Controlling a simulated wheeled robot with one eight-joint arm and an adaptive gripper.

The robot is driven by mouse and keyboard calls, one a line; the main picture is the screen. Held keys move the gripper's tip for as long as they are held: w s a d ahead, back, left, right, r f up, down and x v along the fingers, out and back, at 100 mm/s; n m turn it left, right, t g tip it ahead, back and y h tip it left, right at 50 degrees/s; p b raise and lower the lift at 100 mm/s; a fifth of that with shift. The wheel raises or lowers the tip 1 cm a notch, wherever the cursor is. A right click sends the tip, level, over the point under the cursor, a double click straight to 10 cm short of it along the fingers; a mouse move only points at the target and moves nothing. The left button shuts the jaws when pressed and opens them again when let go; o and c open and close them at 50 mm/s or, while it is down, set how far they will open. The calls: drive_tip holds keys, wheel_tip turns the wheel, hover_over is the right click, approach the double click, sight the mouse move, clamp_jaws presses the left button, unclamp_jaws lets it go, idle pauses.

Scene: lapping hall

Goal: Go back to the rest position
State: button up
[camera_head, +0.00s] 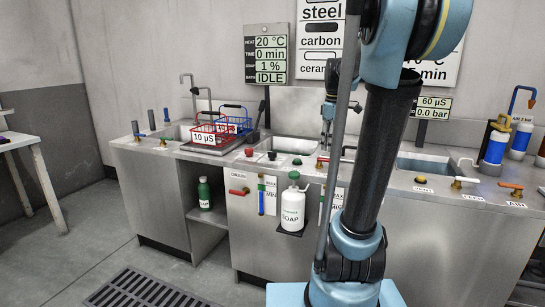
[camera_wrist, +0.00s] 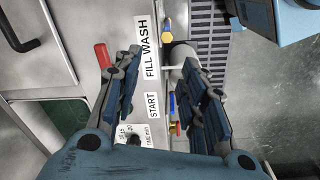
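My gripper (camera_wrist: 160,66) shows in the wrist view with its two dark blue fingers apart and nothing between them. Behind the fingers is a panel with FILL WASH (camera_wrist: 150,46) and START (camera_wrist: 152,105) labels. A red handle (camera_wrist: 103,56) is just left of the left finger, and a dial (camera_wrist: 133,138) is partly hidden low between the fingers. Whether the fingers touch anything is hard to tell. In the head view my arm rises in front of the counter; the gripper's fingers cannot be made out there.
A steel counter (camera_head: 260,211) with basins runs along the wall. Red (camera_head: 203,134) and blue (camera_head: 243,124) wire baskets stand at its left. A white soap bottle (camera_head: 292,210) sits at its front, and a green bottle (camera_head: 204,193) below. Floor is open at left, with a grating (camera_head: 147,289).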

drive_tip(key=s+a+f+m, duration=0.2)
drive_tip(key=s+f+m, duration=0.2)
drive_tip(key=s+f, duration=0.5)
drive_tip(key=s+a+f+m+t, duration=0.1)
drive_tip(key=s+f+m, duration=0.4)
drive_tip(key=s+f, duration=0.5)
drive_tip(key=s+a, duration=0.1)
drive_tip(key=s, duration=0.4)
drive_tip(key=shift+f+m+t, duration=0.15)
drive_tip(key=shift+m+t, duration=0.15)
drive_tip(key=shift+a, duration=0.1)
drive_tip(key=w+d+r+m+g, duration=0.1)
drive_tip(key=w+d+r+m, duration=0.3)
drive_tip(key=w+r+m, duration=0.95)
drive_tip(key=w+d+r+m+g, duration=0.1)
drive_tip(key=w+d+r+m, duration=0.2)
drive_tip(key=w+r+m, duration=1.05)
drive_tip(key=w+f+n, duration=0.1)
drive_tip(key=w+f, duration=0.1)
drive_tip(key=f, duration=0.3)
drive_tip(key=w+f+n, duration=0.1)
drive_tip(key=w+f, duration=0.2)
drive_tip(key=f, duration=0.3)
drive_tip(key=w+f+n, duration=0.2)
drive_tip(key=f, duration=0.4)
drive_tip(key=shift+w+d+f, duration=0.1)
drive_tip(key=shift+w+d, duration=0.1)
drive_tip(key=shift+w, duration=0.05)
